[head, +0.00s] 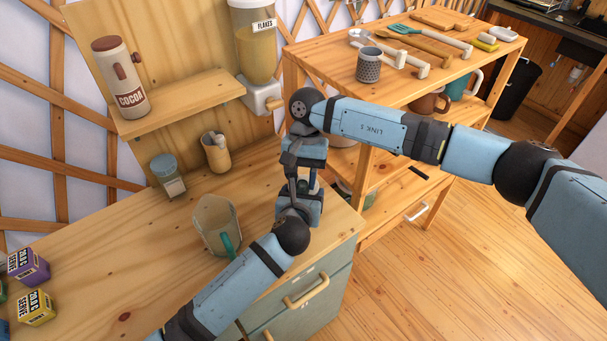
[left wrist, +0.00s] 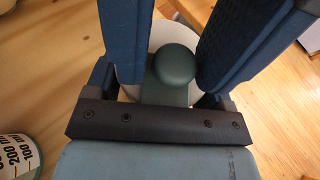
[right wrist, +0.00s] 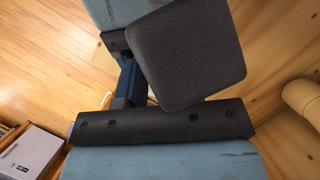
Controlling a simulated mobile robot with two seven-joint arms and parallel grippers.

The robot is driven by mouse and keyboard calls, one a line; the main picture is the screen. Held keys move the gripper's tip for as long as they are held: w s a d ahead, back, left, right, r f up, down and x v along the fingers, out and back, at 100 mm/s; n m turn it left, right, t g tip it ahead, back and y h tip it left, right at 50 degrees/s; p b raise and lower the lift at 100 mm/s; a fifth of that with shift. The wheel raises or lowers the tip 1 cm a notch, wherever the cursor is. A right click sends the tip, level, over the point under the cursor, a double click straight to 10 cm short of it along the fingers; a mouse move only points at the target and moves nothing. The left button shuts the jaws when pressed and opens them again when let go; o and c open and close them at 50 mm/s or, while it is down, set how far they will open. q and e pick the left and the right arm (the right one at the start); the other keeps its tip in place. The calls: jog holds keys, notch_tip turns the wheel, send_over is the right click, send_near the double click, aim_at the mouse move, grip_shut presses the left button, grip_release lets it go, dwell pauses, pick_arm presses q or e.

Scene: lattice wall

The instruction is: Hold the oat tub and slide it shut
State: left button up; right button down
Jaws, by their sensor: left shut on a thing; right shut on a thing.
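The oat tub (left wrist: 131,85) shows in the left wrist view as a white round body with a dark green knob (left wrist: 174,64) on a green strip. Blue fingers stand on both sides of it. In the head view the tub is mostly hidden where my two grippers meet, above the counter's right end. My left gripper (head: 308,190) is shut on the tub from the near side. My right gripper (head: 300,172) comes from above and is shut at the same spot. In the right wrist view a dark block covers its grip, so the exact part it holds is hidden.
A clear measuring jug (head: 213,226) stands on the counter, left of my grippers. A wooden shelf unit (head: 345,135) with utensils stands close on the right.

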pick_arm(q)
jog(key=shift+a, duration=0.1)
pick_arm(e)
jog(key=c, duration=1)
grip_release()
jog(key=shift+s+a, duration=0.1)
jog(key=shift+r, duration=0.1)
jog(key=v, duration=1.1)
jog(key=shift+w+r, duration=0.25)
jog(key=shift+r, duration=0.1)
pick_arm(q)
jog(key=o, duration=0.9)
